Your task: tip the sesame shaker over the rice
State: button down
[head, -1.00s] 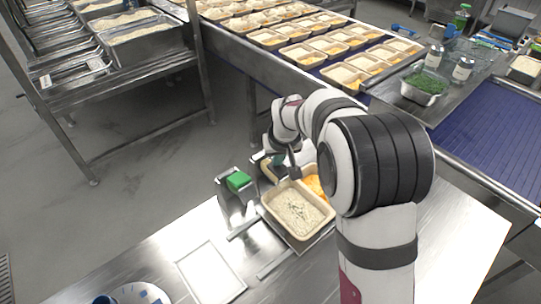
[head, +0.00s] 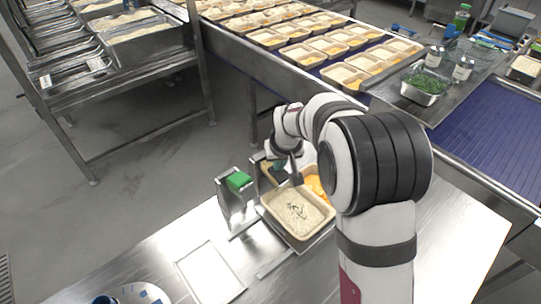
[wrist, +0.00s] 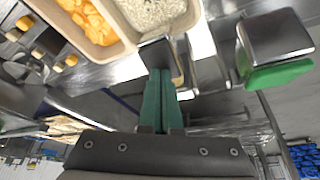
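The rice also shows in the wrist view (wrist: 152,12). My gripper (wrist: 160,100) hangs at the tray's far edge. Its teal fingers are close together, with a dark grey flat-ended piece (wrist: 158,54) at their tips, beside the rice; it looks like a held tool. Two shaker-like containers (head: 463,70) (head: 433,57) stand on the right-hand steel shelf; I cannot tell which holds sesame.
A metal stand with a green block (head: 238,181) is left of the tray. A white-topped plate (head: 210,272) lies at the front left. A steel pan of greens (head: 425,86) is on the shelf. Filled trays line the conveyor (head: 270,62) behind. The bench right of my arm is clear.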

jog(key=shift+w+a+r, duration=0.2)
jog(key=shift+r, duration=0.75)
jog(key=shift+w+a+r, duration=0.2)
jog(key=shift+r, duration=0.75)
jog(key=shift+w+a+r, duration=0.2)
jog(key=shift+r, duration=0.75)
jog(key=shift+s+d+r, duration=0.15)
jog(key=shift+s, duration=0.05)
jog(key=s+d+r+m+g, duration=0.15)
jog(key=s+d, duration=0.25)
jog(key=s, duration=0.4)
jog(key=s+d+r+m+g, duration=0.1)
jog(key=s+d+r+m, duration=0.25)
jog(key=s, duration=0.55)
jog(key=s+d+f+m+g, duration=0.1)
jog(key=s, duration=0.9)
jog(key=s+d+f+m+g, duration=0.1)
jog(key=s+f+m, duration=0.1)
jog(key=s, duration=0.8)
jog(key=shift+s+d+m+y, duration=0.2)
jog(key=shift+m+y, duration=0.1)
